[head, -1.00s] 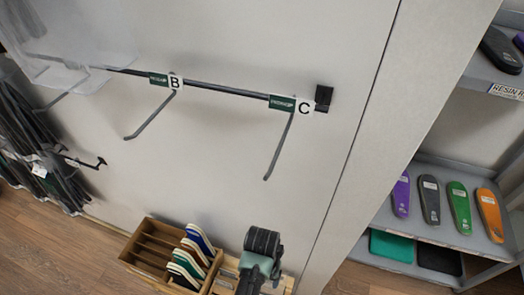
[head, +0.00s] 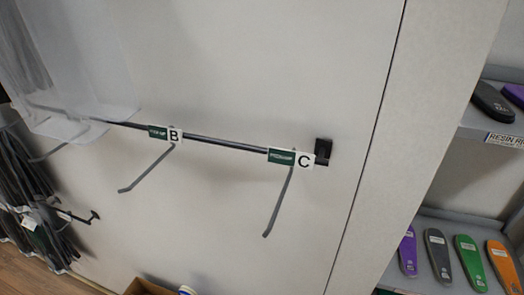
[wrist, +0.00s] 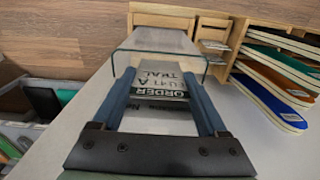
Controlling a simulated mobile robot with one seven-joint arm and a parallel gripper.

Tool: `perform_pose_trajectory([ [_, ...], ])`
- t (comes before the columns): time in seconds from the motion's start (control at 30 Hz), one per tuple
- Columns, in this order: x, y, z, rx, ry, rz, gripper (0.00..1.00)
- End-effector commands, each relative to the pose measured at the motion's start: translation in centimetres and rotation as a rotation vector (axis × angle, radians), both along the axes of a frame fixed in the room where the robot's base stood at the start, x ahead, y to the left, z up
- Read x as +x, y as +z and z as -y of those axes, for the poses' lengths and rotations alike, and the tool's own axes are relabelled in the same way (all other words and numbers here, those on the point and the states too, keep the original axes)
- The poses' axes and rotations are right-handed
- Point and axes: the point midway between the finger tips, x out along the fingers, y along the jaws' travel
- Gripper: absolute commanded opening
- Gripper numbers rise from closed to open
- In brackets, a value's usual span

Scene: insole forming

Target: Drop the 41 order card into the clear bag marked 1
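In the wrist view, my gripper (wrist: 167,82) has its two blue fingers on either side of a pale order card (wrist: 155,92). My gripper is outside the head view.
A wall rail (head: 225,143) carries empty hooks labelled B (head: 174,135) and C (head: 304,160). Dark items (head: 35,215) hang at lower left. A shelf (head: 450,235) with coloured insoles is at right.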

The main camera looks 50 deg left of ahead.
Motion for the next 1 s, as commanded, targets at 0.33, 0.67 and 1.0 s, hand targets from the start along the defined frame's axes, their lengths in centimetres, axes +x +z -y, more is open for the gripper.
perform_pose_trajectory([
  [0.33, -1.1, -1.3, 0.8, -0.021, 0.005, -0.030, 1.00],
  [0.67, -0.8, 3.4, 0.6, -0.011, 0.002, -0.017, 1.00],
  [1.0, -0.5, 10.9, 0.4, 0.001, 0.000, -0.001, 1.00],
])
